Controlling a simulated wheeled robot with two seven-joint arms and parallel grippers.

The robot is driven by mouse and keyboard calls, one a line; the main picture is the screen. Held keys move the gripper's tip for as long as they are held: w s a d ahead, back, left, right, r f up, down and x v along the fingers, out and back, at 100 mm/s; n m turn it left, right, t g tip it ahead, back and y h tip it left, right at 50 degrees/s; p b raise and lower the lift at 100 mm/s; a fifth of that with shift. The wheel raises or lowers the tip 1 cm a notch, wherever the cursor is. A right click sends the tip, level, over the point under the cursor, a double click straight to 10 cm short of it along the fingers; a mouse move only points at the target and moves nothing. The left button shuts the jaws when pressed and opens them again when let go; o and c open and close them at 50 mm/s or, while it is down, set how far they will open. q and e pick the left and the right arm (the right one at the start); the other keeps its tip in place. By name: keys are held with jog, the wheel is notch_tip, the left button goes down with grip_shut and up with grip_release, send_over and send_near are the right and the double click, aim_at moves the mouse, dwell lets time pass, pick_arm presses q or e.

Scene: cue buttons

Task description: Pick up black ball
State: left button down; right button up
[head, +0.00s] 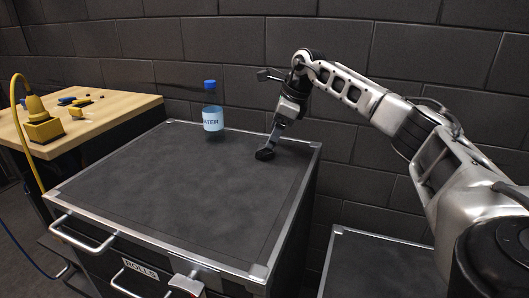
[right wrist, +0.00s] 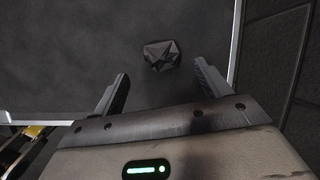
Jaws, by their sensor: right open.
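The black ball (right wrist: 161,55) shows in the right wrist view as a small, dark, crumpled, faceted lump on the dark cabinet top (right wrist: 60,60). My right gripper (right wrist: 160,75) is open, with one finger on each side and the ball just beyond the gap between the fingertips. Nothing is held. In the head view the ball (head: 264,154) is a dark spot near the far right part of the cabinet top (head: 170,190), right below my right gripper (head: 273,142). Whether the fingers touch the ball or the top cannot be told. My left gripper is not in view.
A water bottle (head: 212,119) with a blue cap stands at the cabinet's far edge, left of my gripper. A wooden table (head: 110,108) with a yellow tool (head: 42,124) and small parts is at the left. The dark brick wall is close behind. The cabinet's middle is clear.

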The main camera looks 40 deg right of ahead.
aim_at(264, 149)
jog(key=shift+x, duration=3.1)
jog(key=shift+w+r, duration=0.1)
jog(key=c, duration=1.1)
